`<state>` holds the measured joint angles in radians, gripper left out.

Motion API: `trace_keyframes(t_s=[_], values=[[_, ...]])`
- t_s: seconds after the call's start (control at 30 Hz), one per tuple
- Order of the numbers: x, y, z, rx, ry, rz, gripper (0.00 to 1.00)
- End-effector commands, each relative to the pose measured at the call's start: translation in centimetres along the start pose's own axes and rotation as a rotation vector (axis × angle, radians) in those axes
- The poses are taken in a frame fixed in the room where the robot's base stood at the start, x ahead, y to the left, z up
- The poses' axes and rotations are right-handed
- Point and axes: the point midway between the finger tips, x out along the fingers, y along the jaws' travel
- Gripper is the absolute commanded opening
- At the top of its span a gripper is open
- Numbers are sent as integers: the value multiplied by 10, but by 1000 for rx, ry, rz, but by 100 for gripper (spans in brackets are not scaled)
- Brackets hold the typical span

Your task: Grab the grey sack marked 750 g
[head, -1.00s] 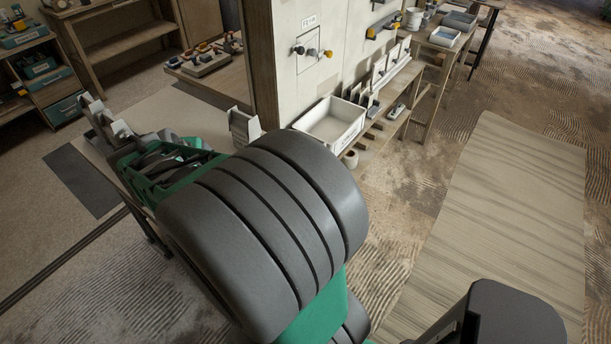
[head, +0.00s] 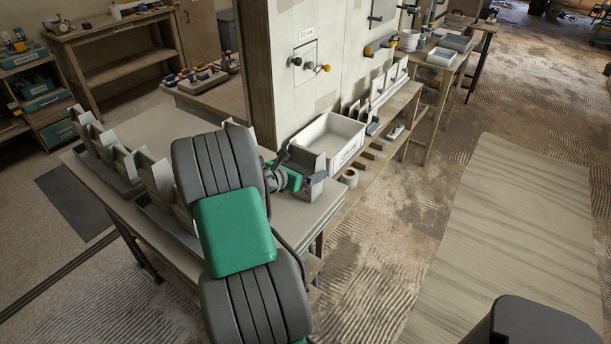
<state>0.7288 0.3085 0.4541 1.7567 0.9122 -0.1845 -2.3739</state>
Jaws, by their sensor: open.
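A grey upright sack-like packet (head: 306,161) stands near the right end of the workbench, beside the white tray. My gripper (head: 300,171) is open at this packet, with dark fingers close around its sides. I cannot tell whether they touch it. More grey packets (head: 152,172) stand in a row along the left part of the bench, partly hidden by my arm. No weight mark can be read on any packet, so I cannot tell which is marked 750 g.
The workbench (head: 318,209) has some bare top at its right end. A white labelled tray (head: 343,150) stands behind, by a wall panel (head: 318,32) with knobs. A tape roll (head: 349,178) lies near it. A pale board (head: 500,240) covers the floor at right.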

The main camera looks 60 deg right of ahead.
Motion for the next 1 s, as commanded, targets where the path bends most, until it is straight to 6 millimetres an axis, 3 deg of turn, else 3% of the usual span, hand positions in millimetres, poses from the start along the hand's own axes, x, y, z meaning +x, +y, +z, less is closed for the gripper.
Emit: trace_keyframes(t_s=[0.2, 0.43, 1.0], values=[[37, 0, 0, 2, 0, -2, 100], [40, 1, -1, 0, 1, 1, 100], [39, 1, -1, 1, 1, 0, 54]])
